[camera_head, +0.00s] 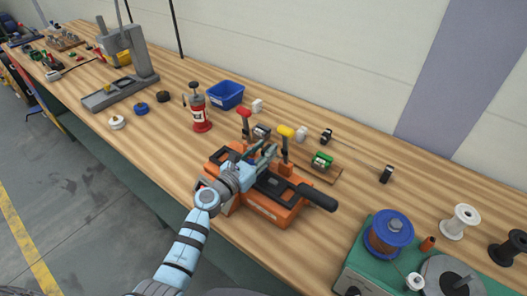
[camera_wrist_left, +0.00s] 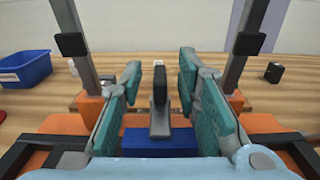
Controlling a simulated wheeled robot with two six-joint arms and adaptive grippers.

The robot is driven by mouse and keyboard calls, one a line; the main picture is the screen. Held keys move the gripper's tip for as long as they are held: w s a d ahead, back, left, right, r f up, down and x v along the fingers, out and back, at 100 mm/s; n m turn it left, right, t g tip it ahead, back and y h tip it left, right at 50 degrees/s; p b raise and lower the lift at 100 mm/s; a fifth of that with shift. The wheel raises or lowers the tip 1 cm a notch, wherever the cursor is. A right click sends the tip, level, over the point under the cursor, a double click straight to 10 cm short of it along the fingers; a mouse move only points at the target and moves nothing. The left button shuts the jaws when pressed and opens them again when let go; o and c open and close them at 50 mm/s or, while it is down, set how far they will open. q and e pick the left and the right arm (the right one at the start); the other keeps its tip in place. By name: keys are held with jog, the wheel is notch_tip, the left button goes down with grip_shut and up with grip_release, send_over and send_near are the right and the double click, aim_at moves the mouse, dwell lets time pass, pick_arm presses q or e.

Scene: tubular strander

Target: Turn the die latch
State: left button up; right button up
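An orange fixture (camera_head: 262,208) stands on the wooden bench, with a long black handle (camera_head: 318,197) out to its right. In the left wrist view, a dark grey upright latch (camera_wrist_left: 159,105) stands at a blue block (camera_wrist_left: 158,142) in the fixture's middle. I take this upright piece for the die latch. My left gripper (camera_head: 262,155) is over the fixture and hides part of it. In the wrist view its teal-padded fingers (camera_wrist_left: 161,75) are open on either side of the latch, with a visible gap on each side. My right gripper is not in view.
Two orange-based posts with a red knob (camera_head: 244,113) and a yellow knob (camera_head: 285,131) rise close to the fingers. A red bottle (camera_head: 201,118) and blue bin (camera_head: 225,95) stand behind left. A green spool station (camera_head: 350,270) is front right. Bench between has free room.

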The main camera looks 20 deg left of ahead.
pick_arm(q)
grip_shut()
jog(key=shift+f+m+h+b, duration=0.15)
jog(key=shift+m+h+b, duration=0.35)
jog(key=shift+b, duration=0.15)
jog(key=m+g+h+b, duration=0.3)
jog(key=b, duration=0.3)
jog(key=m+g+h+b, duration=0.3)
jog(key=g+b, duration=0.1)
jog(key=b, duration=0.3)
jog(key=m+g+h+b, duration=0.3)
jog(key=g+b, duration=0.1)
jog(key=b, duration=0.2)
jog(key=shift+w+a+f, duration=0.15)
jog(key=shift+w+a, duration=0.25)
jog(key=shift+g+h+b, duration=0.3)
jog(key=shift+b, duration=0.35)
jog(key=shift+r+m, duration=0.25)
jog(key=shift+m, duration=0.05)
